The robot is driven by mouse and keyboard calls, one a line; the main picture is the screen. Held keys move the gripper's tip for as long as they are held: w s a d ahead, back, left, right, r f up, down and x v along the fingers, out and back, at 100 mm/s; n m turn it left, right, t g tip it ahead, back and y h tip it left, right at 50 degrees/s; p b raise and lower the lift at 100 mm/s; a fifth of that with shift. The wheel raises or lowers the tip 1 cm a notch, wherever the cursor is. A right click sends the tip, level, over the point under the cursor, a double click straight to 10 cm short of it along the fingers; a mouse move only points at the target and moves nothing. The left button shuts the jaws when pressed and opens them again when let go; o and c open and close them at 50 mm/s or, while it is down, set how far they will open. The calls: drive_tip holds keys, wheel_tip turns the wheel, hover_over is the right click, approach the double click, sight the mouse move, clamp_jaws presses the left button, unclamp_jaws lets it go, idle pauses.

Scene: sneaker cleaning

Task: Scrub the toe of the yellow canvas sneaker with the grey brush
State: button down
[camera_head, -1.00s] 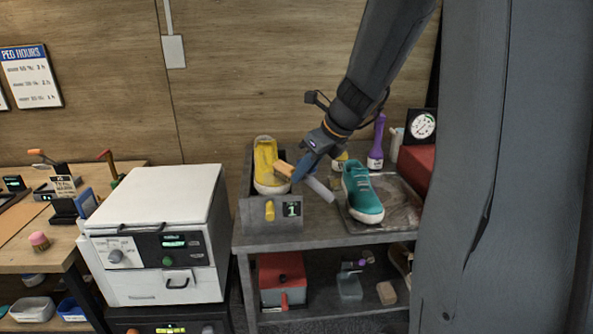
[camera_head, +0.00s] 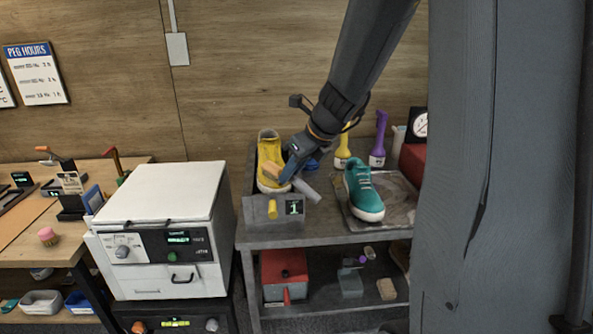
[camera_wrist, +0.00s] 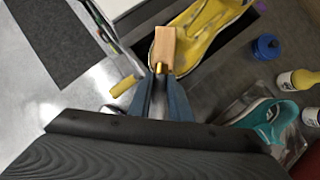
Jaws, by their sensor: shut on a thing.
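The yellow canvas sneaker (camera_head: 267,150) sits in a grey holder (camera_head: 250,213) on the bench, its pale toe towards me. It also shows in the wrist view (camera_wrist: 213,32). My gripper (camera_wrist: 160,72) is shut on the brush, whose tan head (camera_wrist: 165,44) and brass collar point away from my fingers. The brush head (camera_head: 273,173) overlaps the sneaker's toe area in both views. I cannot tell whether it touches. The pale grey handle (camera_head: 307,188) sticks out to the lower right of my gripper in the head view.
A teal sneaker (camera_head: 361,184) stands on a tray (camera_head: 399,198) to the right. Behind are a yellow-topped bottle (camera_head: 342,158), a purple bottle (camera_head: 378,142) and a blue-lidded jar (camera_wrist: 266,47). A white machine (camera_head: 165,190) stands close on the left.

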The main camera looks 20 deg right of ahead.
drive_tip(key=shift+w+a+p, duration=0.3)
drive_tip(key=shift+a+p, duration=0.1)
drive_tip(key=shift+a, duration=0.6)
drive_tip(key=shift+w+a+p, duration=0.25)
drive_tip(key=shift+a+p, duration=0.15)
drive_tip(key=shift+a, duration=0.55)
drive_tip(key=shift+r, duration=0.15)
drive_tip(key=r+p, duration=0.2)
drive_tip(key=p, duration=0.1)
drive_tip(key=s+r+p, duration=0.1)
drive_tip(key=r+p, duration=0.2)
drive_tip(key=shift+s+a+r+p, duration=0.15)
drive_tip(key=shift+s+r+p, duration=0.05)
drive_tip(key=shift+r+p, duration=0.15)
drive_tip(key=shift+s+a+r+p, duration=0.15)
drive_tip(key=shift+r+p, duration=0.25)
drive_tip(key=shift+r, duration=0.35)
drive_tip(key=shift+s+r+p, duration=0.15)
drive_tip(key=shift+r+p, duration=0.2)
drive_tip(key=shift+r, duration=0.35)
